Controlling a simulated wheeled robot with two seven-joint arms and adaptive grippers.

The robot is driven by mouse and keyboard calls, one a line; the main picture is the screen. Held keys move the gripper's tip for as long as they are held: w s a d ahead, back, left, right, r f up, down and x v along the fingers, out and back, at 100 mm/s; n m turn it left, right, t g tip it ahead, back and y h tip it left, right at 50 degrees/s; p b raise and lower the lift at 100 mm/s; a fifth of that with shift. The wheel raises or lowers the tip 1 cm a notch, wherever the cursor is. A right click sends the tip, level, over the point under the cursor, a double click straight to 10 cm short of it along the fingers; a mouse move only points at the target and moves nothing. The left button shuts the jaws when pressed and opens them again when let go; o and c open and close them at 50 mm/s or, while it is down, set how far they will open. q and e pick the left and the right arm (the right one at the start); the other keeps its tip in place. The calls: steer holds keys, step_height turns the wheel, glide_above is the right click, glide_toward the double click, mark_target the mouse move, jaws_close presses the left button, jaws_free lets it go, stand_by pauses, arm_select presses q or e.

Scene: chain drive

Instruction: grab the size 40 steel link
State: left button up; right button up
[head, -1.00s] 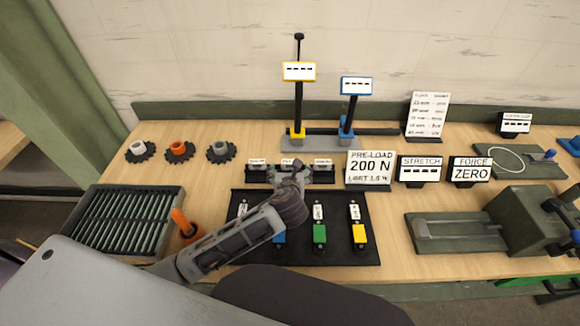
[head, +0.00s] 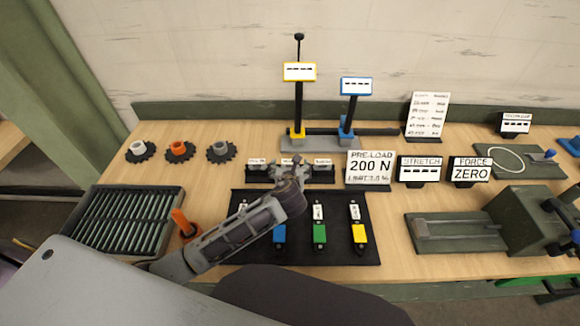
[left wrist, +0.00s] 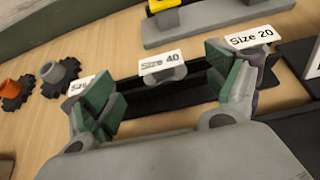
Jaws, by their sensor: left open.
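The Size 40 card (left wrist: 160,63) stands in the middle of a dark rack (left wrist: 160,96) in the left wrist view. In the head view my left gripper (head: 299,170) is over the rack's middle and hides the link there. My right gripper is not in view.
A black mat (head: 340,252) with coloured blocks lies in front. The pre-load sign (head: 370,167) stands just right of the rack. Sprockets (head: 180,151) sit at the left.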

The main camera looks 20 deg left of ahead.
mark_target(290, 163)
arm_select(q)
steer(key=shift+x, duration=2.25)
steer(key=shift+s+f, duration=0.1)
steer(key=shift+c, duration=0.4)
steer(key=c, duration=1.1)
steer(key=shift+r, duration=5)
